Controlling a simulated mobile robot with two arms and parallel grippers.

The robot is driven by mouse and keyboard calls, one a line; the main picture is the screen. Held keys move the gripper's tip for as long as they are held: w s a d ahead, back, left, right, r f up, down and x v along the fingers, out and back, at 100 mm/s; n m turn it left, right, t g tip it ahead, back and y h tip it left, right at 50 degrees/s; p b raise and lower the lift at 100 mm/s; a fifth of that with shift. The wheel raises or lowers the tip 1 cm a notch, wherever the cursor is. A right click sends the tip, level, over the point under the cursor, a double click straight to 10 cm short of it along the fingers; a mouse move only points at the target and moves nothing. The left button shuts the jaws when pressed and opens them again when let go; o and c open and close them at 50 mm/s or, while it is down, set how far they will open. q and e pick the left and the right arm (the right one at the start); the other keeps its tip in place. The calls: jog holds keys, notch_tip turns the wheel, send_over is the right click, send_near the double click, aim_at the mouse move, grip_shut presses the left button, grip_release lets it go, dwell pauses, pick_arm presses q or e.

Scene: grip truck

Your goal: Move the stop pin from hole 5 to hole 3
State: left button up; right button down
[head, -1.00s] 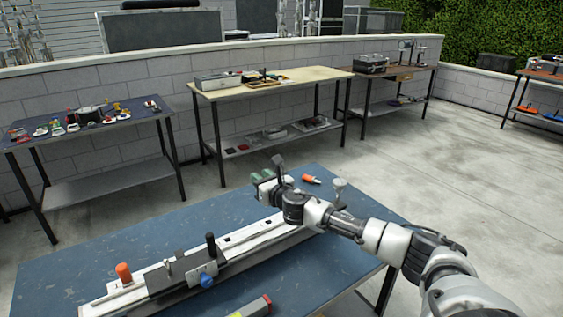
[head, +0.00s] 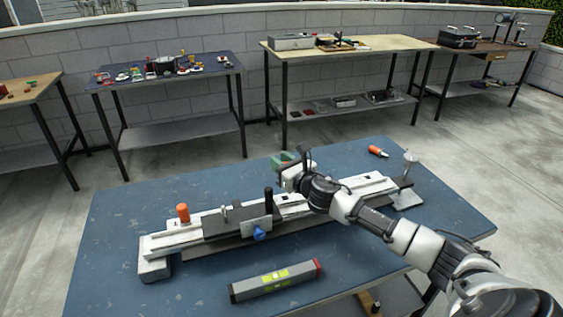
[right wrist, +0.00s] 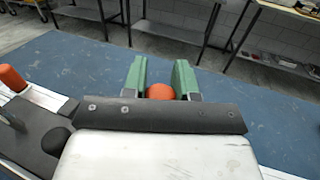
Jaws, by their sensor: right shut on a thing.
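The long white and grey rail (head: 375,186) lies across the blue table. A dark carriage (head: 222,222) with a black knob (head: 268,197) and a blue knob (head: 259,233) sits on its left half. An orange cylinder (head: 183,212) stands near the rail's left end. My right gripper (head: 283,159) is past the far side of the rail, beyond the black knob; its height is unclear. In the right wrist view its green fingers are shut on the orange round-topped stop pin (right wrist: 160,91). The pin's lower part is hidden. The hole numbers cannot be read. My left gripper is out of view.
A grey level (head: 275,281) lies on the blue table (head: 125,210) in front of the rail. An orange pointed object (head: 378,152) lies at the back right. The table's left and back areas are clear. Other workbenches stand along the wall.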

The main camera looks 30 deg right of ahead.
jog(key=shift+f+b, duration=2.7)
jog(key=shift+f, duration=0.35)
jog(key=c, duration=0.8)
grip_release()
jog(key=s, duration=0.3)
jog(key=s+b, duration=0.1)
jog(key=s, duration=0.5)
jog(key=shift+s+d+f, duration=0.1)
jog(key=shift+s+d, duration=0.1)
jog(key=shift+d, duration=0.2)
jog(key=shift+s, duration=0.7)
